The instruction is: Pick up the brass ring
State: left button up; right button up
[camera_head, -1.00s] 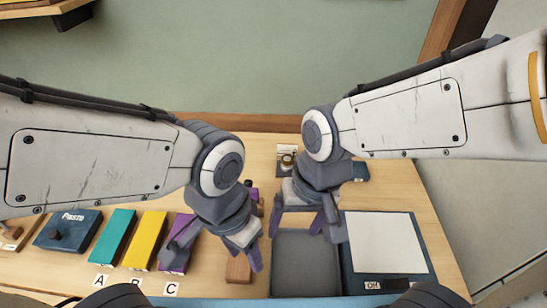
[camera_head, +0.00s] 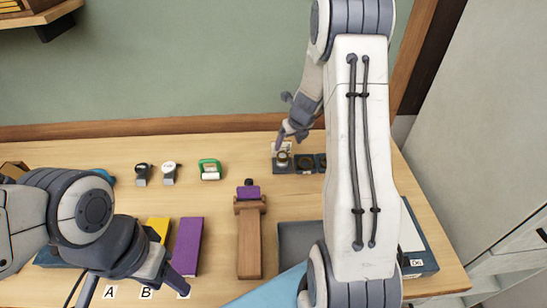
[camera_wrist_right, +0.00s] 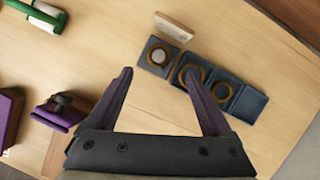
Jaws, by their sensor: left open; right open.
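Brass-coloured rings lie in a row of small dark square trays at the back of the table. The leftmost ring (camera_wrist_right: 158,54) surrounds a pale disc and also shows in the head view (camera_head: 282,159). A second ring (camera_wrist_right: 191,75) lies in the tray beside it, and another (camera_wrist_right: 221,91) is farther right. I cannot tell which one the task means. My right gripper (camera_head: 290,138) is open above the trays; in the wrist view its right fingertip overlaps the second ring. My left gripper (camera_head: 168,262) is open and empty at the front left, by the purple block.
A pale upright plate (camera_wrist_right: 174,26) stands just behind the leftmost tray. A green-framed part (camera_head: 210,169) lies left of the trays. A wooden stand with a purple top (camera_head: 249,225) and a grey tray (camera_head: 300,238) are in front.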

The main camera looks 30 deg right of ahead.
aim_at(283, 155)
jog(key=b+x, duration=0.1)
jog(key=x, duration=0.7)
jog(key=shift+a+f+b, duration=0.15)
jog(key=shift+f+b, duration=0.05)
jog(key=shift+b, duration=0.1)
grip_shut()
